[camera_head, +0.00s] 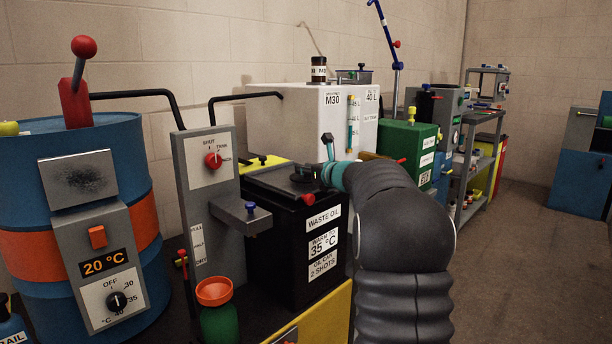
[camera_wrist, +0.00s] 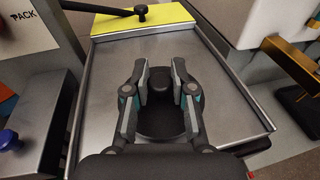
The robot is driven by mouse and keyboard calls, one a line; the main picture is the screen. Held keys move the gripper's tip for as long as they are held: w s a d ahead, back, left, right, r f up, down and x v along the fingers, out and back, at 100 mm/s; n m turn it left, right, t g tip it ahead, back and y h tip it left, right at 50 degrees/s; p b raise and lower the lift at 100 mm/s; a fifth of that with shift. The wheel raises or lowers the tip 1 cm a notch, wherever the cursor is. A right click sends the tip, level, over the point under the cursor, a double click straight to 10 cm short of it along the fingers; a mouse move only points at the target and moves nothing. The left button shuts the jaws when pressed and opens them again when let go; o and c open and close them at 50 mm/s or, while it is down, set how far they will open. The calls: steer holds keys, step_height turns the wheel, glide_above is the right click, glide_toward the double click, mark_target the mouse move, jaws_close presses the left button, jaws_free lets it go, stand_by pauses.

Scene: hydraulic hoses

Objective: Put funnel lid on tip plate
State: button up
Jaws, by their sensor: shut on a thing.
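My gripper (camera_wrist: 166,84) is over a shallow grey tray-like top in the wrist view. A round black disc (camera_wrist: 163,122), which looks like the funnel lid, is between and below its fingers. The gripper is shut on it, but the grip point is partly hidden. In the head view, my gripper (camera_head: 328,174) is above the black waste oil tank, with the dark lid (camera_head: 305,179) below it. A yellow plate (camera_wrist: 112,22) with a black lever lies at the tray's far edge. I cannot tell which surface is the tip plate.
A grey panel with a red knob (camera_head: 213,160) and a blue-knobbed bracket (camera_head: 250,208) stands left of the tank. An orange-rimmed green funnel (camera_head: 214,291) is in front. A white M30 tank (camera_head: 300,125) stands behind; a green box (camera_head: 408,148) is right.

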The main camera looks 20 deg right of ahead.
steer(key=shift+f, duration=0.6)
steer(key=shift+f, duration=0.15)
steer(key=o, duration=0.8)
